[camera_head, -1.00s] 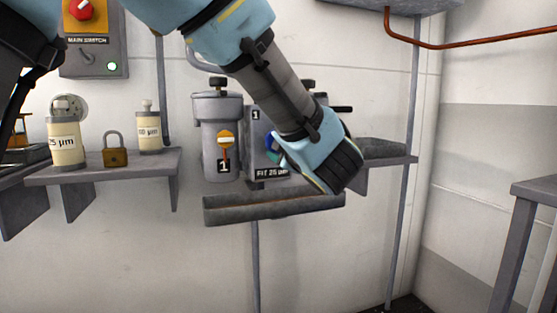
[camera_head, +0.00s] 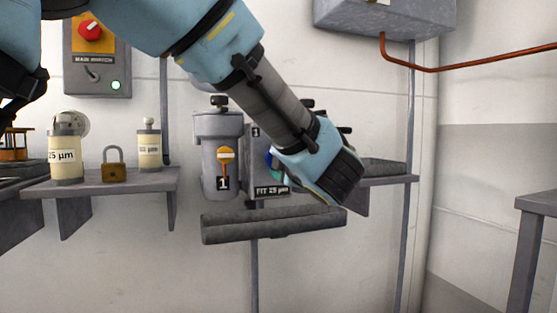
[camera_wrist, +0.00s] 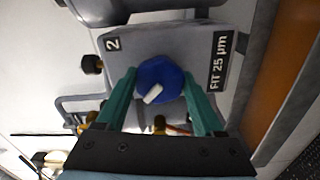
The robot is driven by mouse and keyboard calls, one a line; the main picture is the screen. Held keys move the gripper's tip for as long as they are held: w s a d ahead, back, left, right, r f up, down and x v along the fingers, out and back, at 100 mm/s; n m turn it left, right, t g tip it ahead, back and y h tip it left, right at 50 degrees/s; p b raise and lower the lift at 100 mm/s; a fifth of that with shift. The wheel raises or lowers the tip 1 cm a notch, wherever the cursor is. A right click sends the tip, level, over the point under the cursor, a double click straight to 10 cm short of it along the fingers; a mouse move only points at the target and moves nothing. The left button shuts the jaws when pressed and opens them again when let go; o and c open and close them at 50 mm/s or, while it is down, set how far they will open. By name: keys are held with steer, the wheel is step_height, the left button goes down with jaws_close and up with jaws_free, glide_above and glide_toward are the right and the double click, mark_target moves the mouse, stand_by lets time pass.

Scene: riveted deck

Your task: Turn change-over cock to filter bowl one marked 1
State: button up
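The change-over cock is a blue knob with a white pointer (camera_wrist: 158,80) on a grey panel (camera_wrist: 190,40) marked "2" and "FIT 25 µm". My gripper (camera_wrist: 160,82) has its two teal fingers on either side of the knob, and they appear to touch it. The pointer points to the lower left in the wrist view, away from the "2". In the head view my gripper (camera_head: 276,170) covers most of the knob and the panel's right part; a "1" shows at the panel's upper left. Filter bowl one (camera_head: 218,145), with an orange tag and "1", hangs left of the panel.
A grey trough (camera_head: 225,228) lies below the bowl and panel. The left shelf (camera_head: 145,182) holds a padlock (camera_head: 113,173) and two cream filter cartridges (camera_head: 65,160). A switch box (camera_head: 97,65) hangs above. A copper pipe (camera_head: 450,66) runs at upper right.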

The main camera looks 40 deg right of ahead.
steer(key=o, duration=0.4)
steer(key=v, duration=1.1)
steer(key=shift+p, duration=0.4)
steer(key=shift+w, duration=0.1)
